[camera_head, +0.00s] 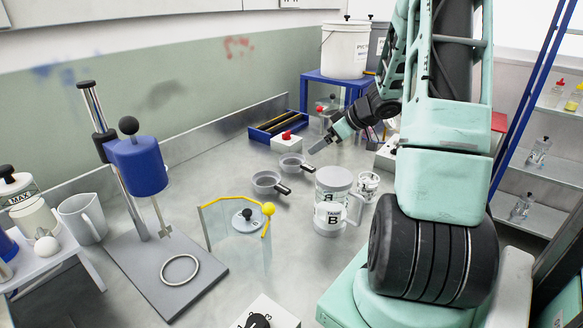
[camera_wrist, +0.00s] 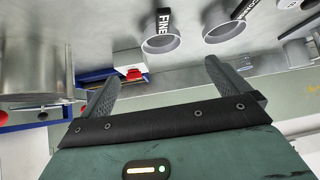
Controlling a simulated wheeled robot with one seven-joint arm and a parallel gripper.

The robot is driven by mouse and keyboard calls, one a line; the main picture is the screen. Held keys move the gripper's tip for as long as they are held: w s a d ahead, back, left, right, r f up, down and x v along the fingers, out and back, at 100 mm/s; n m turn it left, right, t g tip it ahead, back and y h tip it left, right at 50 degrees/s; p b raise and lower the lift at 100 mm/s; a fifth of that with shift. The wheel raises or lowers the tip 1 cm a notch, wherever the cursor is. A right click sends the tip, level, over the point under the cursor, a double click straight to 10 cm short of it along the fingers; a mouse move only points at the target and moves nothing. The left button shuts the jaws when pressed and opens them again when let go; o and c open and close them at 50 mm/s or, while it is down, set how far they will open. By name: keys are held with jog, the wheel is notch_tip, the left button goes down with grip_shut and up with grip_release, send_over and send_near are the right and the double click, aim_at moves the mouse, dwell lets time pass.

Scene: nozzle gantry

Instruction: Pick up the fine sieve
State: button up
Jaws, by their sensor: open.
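The fine sieve is a small round grey cup with a dark handle. In the wrist view the fine sieve (camera_wrist: 161,42) has a handle marked FINE pointing to the top of the picture. In the head view the nearer-to-the-red-knob sieve (camera_head: 290,161) appears to be the same one, on the metal bench with its handle to the right. My gripper (camera_head: 317,148) is above the bench, just up and right of that sieve. In the wrist view my gripper (camera_wrist: 163,82) has its fingers wide apart with nothing between them; the fine sieve lies beyond the fingertips.
A second sieve (camera_head: 267,181) lies close by; its handle lettering is partly cut off in the wrist view (camera_wrist: 225,30). A white box with a red knob (camera_head: 287,143) and a blue tray (camera_head: 263,133) stand behind. A tank B jug (camera_head: 331,183) stands to the front right.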

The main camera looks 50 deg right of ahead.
jog(key=b, duration=0.2)
send_near(293, 159)
jog(key=x, duration=0.4)
jog(key=shift+s+f, duration=0.1)
jog(key=shift+f, duration=0.4)
jog(key=shift+w+r+x, duration=0.1)
jog(key=shift+x, duration=1.3)
jog(key=shift+w+r+x, duration=0.1)
jog(key=shift+r+x, duration=0.05)
jog(key=shift+x, duration=1.2)
jog(key=shift+a, duration=0.1)
jog(key=c, duration=1)
